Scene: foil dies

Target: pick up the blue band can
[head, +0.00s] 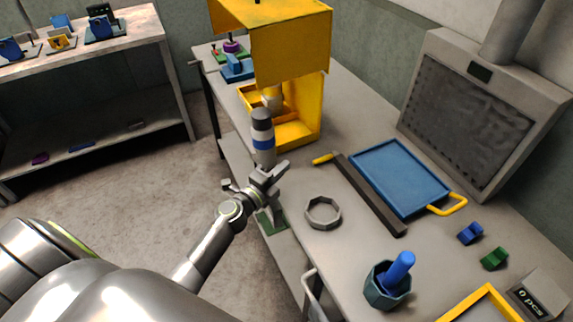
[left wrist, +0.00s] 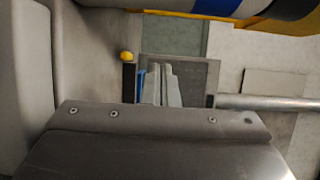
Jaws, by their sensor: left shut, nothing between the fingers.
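The blue band can (head: 263,152), pale with a blue band and a dark top, shows in the head view in front of the yellow press, near the bench's left edge. Its lower end is hidden behind my left gripper (head: 272,173). The gripper is shut and empty, just below the can in the picture; I cannot tell whether they touch. In the left wrist view, part of a blue-and-white banded body (left wrist: 228,20) crosses the top edge, cut off by the frame. My right gripper is not in view.
The yellow press (head: 290,50) stands close behind the can. A grey ring (head: 323,226), a dark bar (head: 370,195), a blue tray (head: 400,176) and a dark green cup (head: 374,293) with a blue rod lie to the right. Bare bench lies around the ring.

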